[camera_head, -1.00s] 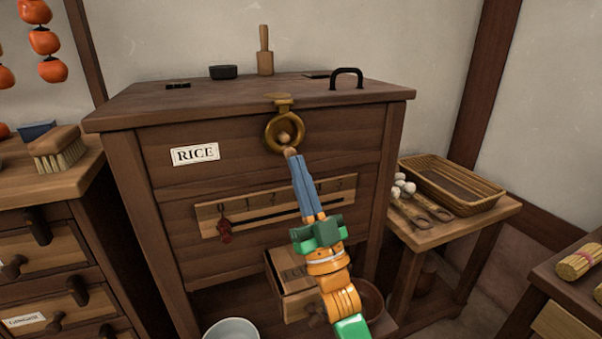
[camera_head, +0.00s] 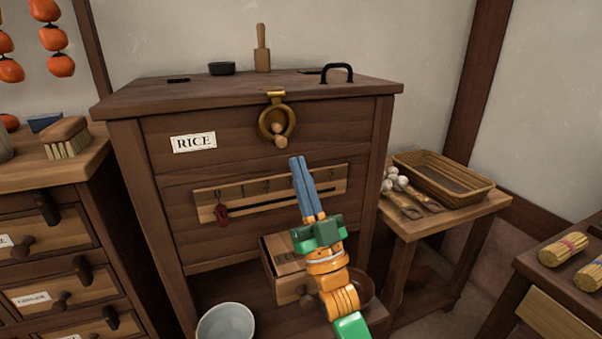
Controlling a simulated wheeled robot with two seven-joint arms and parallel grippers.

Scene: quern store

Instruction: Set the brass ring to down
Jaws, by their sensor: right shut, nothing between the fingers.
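The brass ring (camera_head: 262,127) hangs down from a brass hasp (camera_head: 275,94) at the lid's front edge on the wooden rice chest (camera_head: 225,150). The fingers cover part of the numbered scale. My left gripper is not in view.
The scale board (camera_head: 207,213) with a red slider (camera_head: 221,213) crosses the chest's front. Below are an open small drawer (camera_head: 285,285) and a pale bowl (camera_head: 226,323). A side table with a basket (camera_head: 440,180) stands right; a drawer cabinet (camera_head: 50,240) stands left.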

